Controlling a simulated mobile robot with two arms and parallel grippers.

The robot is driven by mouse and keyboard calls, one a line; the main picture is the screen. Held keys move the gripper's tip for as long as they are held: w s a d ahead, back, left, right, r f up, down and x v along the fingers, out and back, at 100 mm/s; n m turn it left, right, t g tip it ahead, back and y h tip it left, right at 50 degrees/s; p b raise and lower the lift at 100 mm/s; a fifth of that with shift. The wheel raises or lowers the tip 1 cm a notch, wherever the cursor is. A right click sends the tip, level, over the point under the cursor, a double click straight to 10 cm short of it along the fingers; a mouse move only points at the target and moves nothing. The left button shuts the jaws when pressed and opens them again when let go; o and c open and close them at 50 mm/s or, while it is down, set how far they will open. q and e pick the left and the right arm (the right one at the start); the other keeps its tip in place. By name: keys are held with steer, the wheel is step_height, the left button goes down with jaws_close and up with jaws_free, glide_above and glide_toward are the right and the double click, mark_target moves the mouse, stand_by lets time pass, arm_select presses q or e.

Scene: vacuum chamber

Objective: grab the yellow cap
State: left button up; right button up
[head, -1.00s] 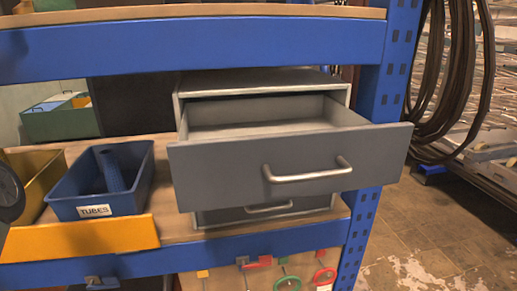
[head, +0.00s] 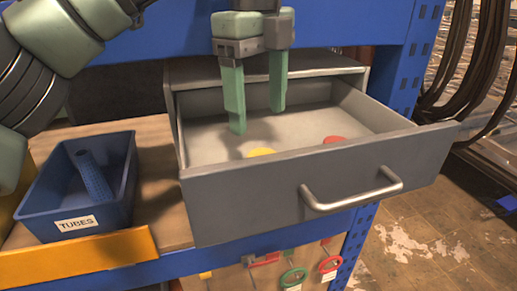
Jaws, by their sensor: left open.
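The yellow cap (head: 262,152) lies in the open grey drawer (head: 235,197), close to the inside of its front panel, which hides part of it. My left gripper (head: 257,118) comes in from above with its green fingers pointing down into the drawer. The fingers are apart with nothing between them. They are above and behind the yellow cap, and I see no contact with it. My right gripper is not in view.
A red cap (head: 335,140) lies in the drawer right of the yellow one. A silver handle (head: 352,196) sticks out in front. A blue bin labelled TUBES (head: 75,222) stands left of the drawer. A blue shelf beam (head: 330,22) runs above.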

mark_target(261, 151)
arm_select(q)
steer(key=shift+w+a+f, duration=0.15)
steer(key=shift+a+f, duration=0.05)
steer(key=shift+f, duration=0.2)
steer(key=shift+s+d+f, duration=0.1)
steer(key=shift+s+f, duration=0.05)
steer(key=shift+f, duration=0.3)
steer(key=shift+s+d+f, duration=0.1)
steer(key=shift+f, duration=0.3)
steer(key=shift+s+d+f+p, duration=0.15)
steer(key=shift+f+p, duration=0.15)
steer(key=shift+p, duration=0.15)
steer(key=shift+f+p, duration=0.4)
steer(key=f+p, duration=0.1)
steer(key=f, duration=0.2)
steer(key=shift+w+f+p, duration=0.2)
steer(key=shift+f+p, duration=0.1)
steer(key=shift+p, duration=0.1)
steer(key=shift+f, duration=0.3)
steer(key=shift+s+d, duration=0.1)
steer(key=shift+s, duration=0.05)
steer(key=c, duration=1.4)
